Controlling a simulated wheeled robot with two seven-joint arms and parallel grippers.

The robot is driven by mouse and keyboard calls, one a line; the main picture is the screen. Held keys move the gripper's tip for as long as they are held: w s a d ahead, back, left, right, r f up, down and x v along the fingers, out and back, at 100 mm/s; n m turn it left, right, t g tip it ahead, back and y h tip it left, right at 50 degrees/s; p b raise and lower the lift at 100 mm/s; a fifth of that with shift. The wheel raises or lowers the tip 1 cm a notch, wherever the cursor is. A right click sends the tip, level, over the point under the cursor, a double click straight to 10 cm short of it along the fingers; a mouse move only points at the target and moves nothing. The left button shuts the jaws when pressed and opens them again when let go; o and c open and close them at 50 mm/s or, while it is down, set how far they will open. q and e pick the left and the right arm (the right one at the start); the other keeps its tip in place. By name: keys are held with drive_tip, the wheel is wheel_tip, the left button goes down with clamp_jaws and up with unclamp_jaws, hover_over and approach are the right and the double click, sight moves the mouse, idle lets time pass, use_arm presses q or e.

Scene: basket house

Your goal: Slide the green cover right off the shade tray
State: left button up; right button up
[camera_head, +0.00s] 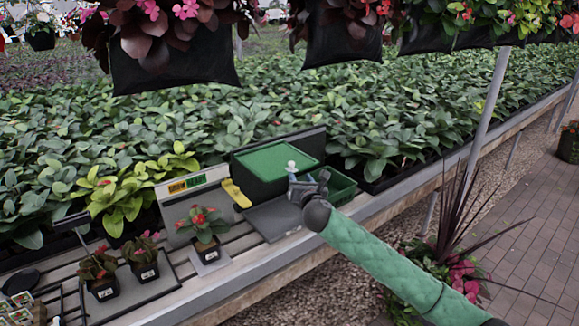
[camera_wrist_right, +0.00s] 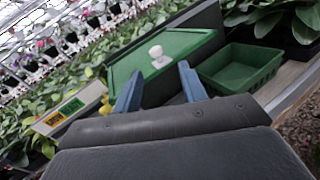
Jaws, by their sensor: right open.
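A pale round knob (camera_head: 291,166) stands up from the cover. In the right wrist view the cover (camera_wrist_right: 190,44) fills the upper middle, with the knob (camera_wrist_right: 158,56) beyond my fingertips. My right gripper (camera_head: 303,180) is at the tray's front right side, close to the knob. In the wrist view its two blue fingers (camera_wrist_right: 160,82) are apart with nothing between them. My left gripper does not show.
An open green bin (camera_head: 342,186) sits right of the tray; it also shows in the right wrist view (camera_wrist_right: 240,68). A yellow object (camera_head: 237,193), a sign panel (camera_head: 190,184) and a potted red-flowered plant (camera_head: 203,226) stand left. Dense plants lie behind, with hanging planters (camera_head: 172,62) above.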

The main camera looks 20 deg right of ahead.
sight(292, 165)
drive_tip(key=w+n+p, duration=0.1)
drive_tip(key=w, duration=0.2)
drive_tip(key=w+n+p, duration=0.1)
drive_tip(key=w, duration=0.3)
drive_tip(key=shift+a+r+n, duration=0.1)
drive_tip(key=shift+r+n, duration=0.05)
drive_tip(key=shift+n, duration=0.25)
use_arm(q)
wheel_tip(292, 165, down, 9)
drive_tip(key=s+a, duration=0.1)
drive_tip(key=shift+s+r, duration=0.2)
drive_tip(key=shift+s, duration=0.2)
use_arm(e)
drive_tip(key=shift+w, duration=0.4)
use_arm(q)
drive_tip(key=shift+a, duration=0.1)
use_arm(e)
clamp_jaws()
